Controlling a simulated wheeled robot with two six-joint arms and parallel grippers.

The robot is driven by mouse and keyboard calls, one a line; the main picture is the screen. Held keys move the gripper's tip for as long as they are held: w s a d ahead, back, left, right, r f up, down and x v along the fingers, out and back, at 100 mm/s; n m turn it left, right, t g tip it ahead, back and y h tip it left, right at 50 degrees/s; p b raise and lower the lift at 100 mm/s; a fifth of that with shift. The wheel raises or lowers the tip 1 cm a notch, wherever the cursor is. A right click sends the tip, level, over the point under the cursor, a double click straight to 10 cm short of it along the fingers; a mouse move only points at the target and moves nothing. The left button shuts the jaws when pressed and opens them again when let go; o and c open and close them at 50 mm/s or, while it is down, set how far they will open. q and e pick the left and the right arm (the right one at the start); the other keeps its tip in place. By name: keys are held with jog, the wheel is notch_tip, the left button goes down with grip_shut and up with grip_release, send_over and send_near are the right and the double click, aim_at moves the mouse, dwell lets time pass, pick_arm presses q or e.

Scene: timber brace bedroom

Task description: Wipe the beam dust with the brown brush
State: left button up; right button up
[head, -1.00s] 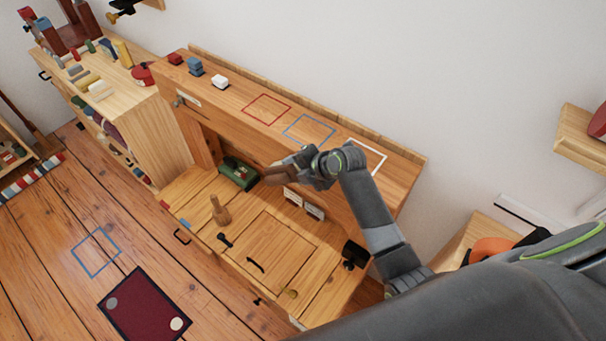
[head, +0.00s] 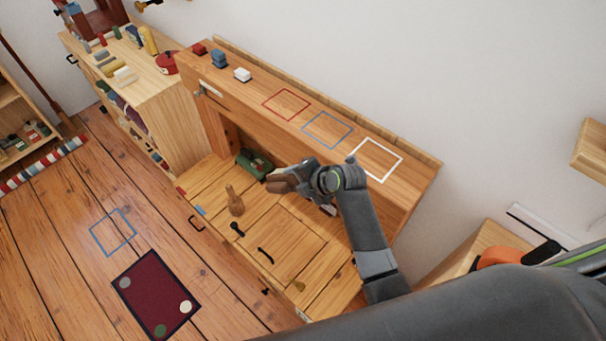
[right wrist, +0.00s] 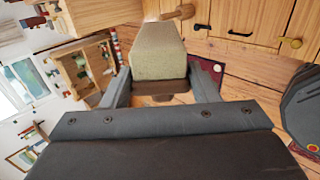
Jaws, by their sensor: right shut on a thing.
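The brown brush (head: 279,184) is in my right gripper (head: 293,177), which is shut on it in front of the beam, above the bench top. In the right wrist view the brush (right wrist: 159,55) shows a beige, bristle-like block with a brown part below, between the two fingers (right wrist: 160,88). The beam (head: 258,88) is the long wooden ledge along the wall, with red, blue and white square outlines on it. I cannot make out dust on it at this size. My left gripper is not in view.
Red, blue (head: 219,58) and white (head: 242,75) blocks sit at the beam's far left end. Below, the bench top (head: 292,240) holds a green object (head: 254,163) and a wooden peg-like piece (head: 235,202). A dark red mat (head: 152,292) lies on the floor.

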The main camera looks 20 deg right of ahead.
aim_at(287, 188)
jog(key=shift+s+a+p, duration=0.25)
jog(key=shift+s+a, duration=0.2)
jog(key=shift+a, duration=0.2)
jog(key=shift+s+a+p, duration=0.2)
jog(key=shift+s+a, duration=0.2)
jog(key=shift+a, duration=0.25)
jog(key=shift+w+d, duration=0.1)
jog(key=w+d, duration=0.1)
jog(key=d+r, duration=0.1)
jog(key=w+d, duration=0.1)
jog(key=d, duration=0.1)
jog(key=shift+w+r, duration=0.15)
jog(key=shift+w, duration=0.2)
jog(key=shift+w+d+r, duration=0.25)
jog(key=shift+w+d, duration=0.3)
jog(key=shift+d, duration=0.35)
jog(key=shift+w+d, duration=0.6)
jog(key=shift+d, duration=0.25)
